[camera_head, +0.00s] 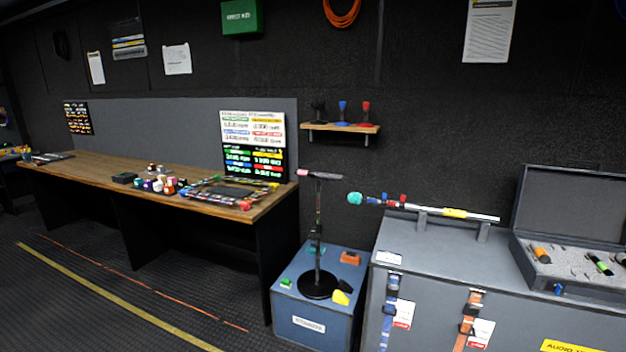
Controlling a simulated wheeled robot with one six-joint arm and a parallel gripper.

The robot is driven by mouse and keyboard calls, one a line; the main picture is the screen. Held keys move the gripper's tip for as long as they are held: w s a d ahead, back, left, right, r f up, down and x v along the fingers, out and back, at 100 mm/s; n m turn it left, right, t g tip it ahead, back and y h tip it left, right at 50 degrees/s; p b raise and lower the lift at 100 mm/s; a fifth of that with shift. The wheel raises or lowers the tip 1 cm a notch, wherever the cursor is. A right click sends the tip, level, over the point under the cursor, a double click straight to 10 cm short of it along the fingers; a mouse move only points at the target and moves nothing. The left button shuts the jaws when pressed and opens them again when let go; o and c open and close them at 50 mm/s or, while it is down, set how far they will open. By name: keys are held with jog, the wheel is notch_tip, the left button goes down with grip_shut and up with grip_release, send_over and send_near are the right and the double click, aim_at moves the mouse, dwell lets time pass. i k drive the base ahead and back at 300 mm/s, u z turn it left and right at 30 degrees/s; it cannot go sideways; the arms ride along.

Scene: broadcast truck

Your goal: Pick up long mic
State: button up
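A long, thin silver mic-like rod (480,216) lies almost level across two grey upright supports (421,220) on top of the grey cabinet (400,248). It has a teal round tip at its left end, red and blue bands, and a yellow band near the middle. The teal end sticks out past the cabinet's left edge. A shorter dark mic with a pink tip (303,173) sits on top of a black stand (317,284) to the left. My gripper is not in view.
The stand is on a blue-grey box (300,328) with small coloured blocks. An open case (580,266) stands right of the rod. A small shelf (350,128) is on the wall above. A wooden desk (100,170) runs along the left.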

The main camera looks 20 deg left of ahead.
aim_at(303, 173)
jog(key=u, duration=0.75)
jog(key=i, duration=0.55)
jog(key=u, duration=1.15)
jog(key=i, duration=0.95)
jog(key=u, duration=0.3)
jog(key=i, duration=1.2)
jog(key=z, duration=0.9)
jog(key=i, duration=0.8)
jog(key=z, duration=1)
